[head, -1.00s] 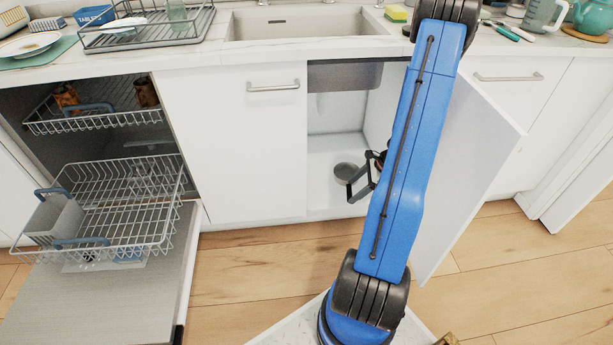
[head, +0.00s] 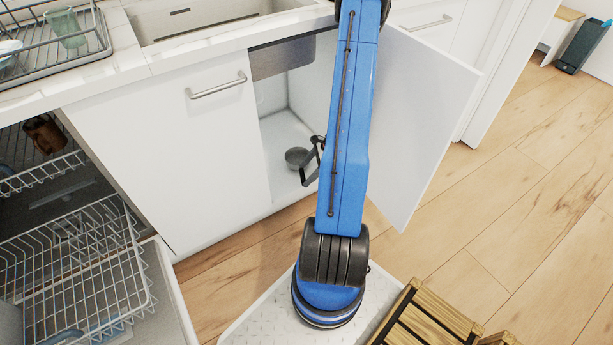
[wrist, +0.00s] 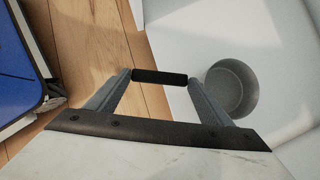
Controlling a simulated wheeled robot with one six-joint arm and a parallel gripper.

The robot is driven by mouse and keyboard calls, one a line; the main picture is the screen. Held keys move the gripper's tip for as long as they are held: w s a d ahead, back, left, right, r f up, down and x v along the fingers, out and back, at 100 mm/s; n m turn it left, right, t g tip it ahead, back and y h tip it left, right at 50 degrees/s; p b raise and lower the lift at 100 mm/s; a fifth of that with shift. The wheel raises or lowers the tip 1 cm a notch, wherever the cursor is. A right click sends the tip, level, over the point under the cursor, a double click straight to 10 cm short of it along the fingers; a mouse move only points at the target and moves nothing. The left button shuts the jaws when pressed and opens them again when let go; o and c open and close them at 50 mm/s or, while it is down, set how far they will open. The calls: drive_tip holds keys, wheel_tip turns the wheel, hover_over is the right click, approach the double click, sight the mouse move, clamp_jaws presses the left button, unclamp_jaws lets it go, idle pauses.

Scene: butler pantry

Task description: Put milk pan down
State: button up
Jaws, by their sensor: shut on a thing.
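The milk pan (head: 295,157) is small, round and grey, with a black handle. It is inside the open white cabinet under the sink, low over the cabinet floor (head: 283,130). I cannot tell whether its base touches the floor. My gripper (head: 313,160) reaches in through the doorway beside the pan. In the wrist view, the fingers of my gripper (wrist: 160,78) are closed on the black handle, and the pan's open, empty-looking bowl (wrist: 232,88) is to the right of them. My blue arm hides part of the cabinet opening.
The open cabinet door (head: 412,130) stands to the right of my arm. The open dishwasher's wire rack (head: 75,262) juts out at left. A slatted wooden thing (head: 430,318) is at the bottom. Wooden floor (head: 530,190) at right is clear.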

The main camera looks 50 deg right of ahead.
drive_tip(key=shift+f, duration=1.3)
drive_tip(key=o, duration=1.4)
drive_tip(key=shift+f, duration=0.1)
drive_tip(key=shift+o, duration=0.2)
drive_tip(key=v, duration=0.7)
drive_tip(key=shift+r, duration=0.35)
drive_tip(key=shift+d, duration=0.1)
